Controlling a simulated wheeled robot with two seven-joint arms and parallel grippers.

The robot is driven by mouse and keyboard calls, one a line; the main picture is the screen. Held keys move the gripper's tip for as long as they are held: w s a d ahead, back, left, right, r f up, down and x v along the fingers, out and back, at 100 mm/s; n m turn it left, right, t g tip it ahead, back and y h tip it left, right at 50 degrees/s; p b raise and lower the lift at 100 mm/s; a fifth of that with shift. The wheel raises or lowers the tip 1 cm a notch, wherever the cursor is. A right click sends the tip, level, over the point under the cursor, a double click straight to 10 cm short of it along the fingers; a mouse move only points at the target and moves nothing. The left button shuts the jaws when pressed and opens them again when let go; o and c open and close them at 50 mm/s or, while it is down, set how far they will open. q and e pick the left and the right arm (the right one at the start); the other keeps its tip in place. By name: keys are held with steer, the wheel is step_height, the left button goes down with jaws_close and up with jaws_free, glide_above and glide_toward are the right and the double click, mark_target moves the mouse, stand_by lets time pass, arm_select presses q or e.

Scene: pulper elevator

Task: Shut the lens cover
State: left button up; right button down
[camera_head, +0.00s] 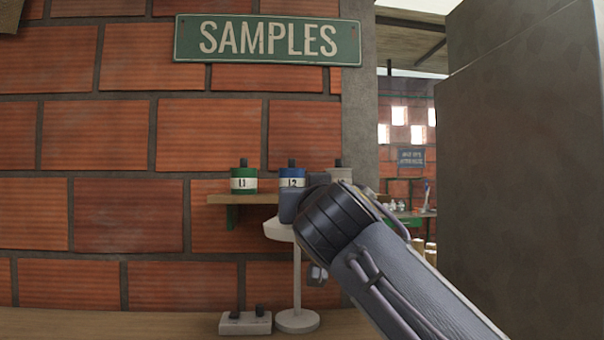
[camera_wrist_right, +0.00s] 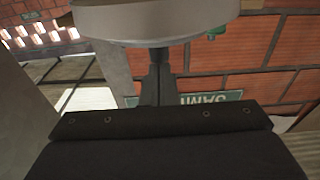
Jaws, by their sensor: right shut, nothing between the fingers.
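I cannot make out a lens cover for certain. A pale stand with a round plate (camera_head: 278,230) on a thin pole rises from the counter in the head view. A blue-grey block (camera_head: 289,207) shows just above the plate, partly behind my right wrist. In the right wrist view a pale round disc (camera_wrist_right: 150,22) fills the top. My right gripper (camera_wrist_right: 159,57) is shut and empty, its fingertips close to the disc's lower edge; I cannot tell if they touch. My left gripper is out of view.
A wall shelf (camera_head: 240,199) holds a green can (camera_head: 244,181), a blue can (camera_head: 292,178) and a grey can (camera_head: 340,174). A small grey box with knobs (camera_head: 245,323) sits on the counter (camera_head: 100,323), which is clear at left. A grey pillar (camera_head: 530,150) stands at right.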

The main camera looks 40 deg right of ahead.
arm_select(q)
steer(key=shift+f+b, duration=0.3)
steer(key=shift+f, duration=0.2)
arm_select(e)
steer(key=shift+s+f, duration=0.1)
steer(key=shift+f, duration=0.35)
steer(key=shift+f, duration=0.2)
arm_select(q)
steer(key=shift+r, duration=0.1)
arm_select(e)
steer(key=shift+r, duration=0.1)
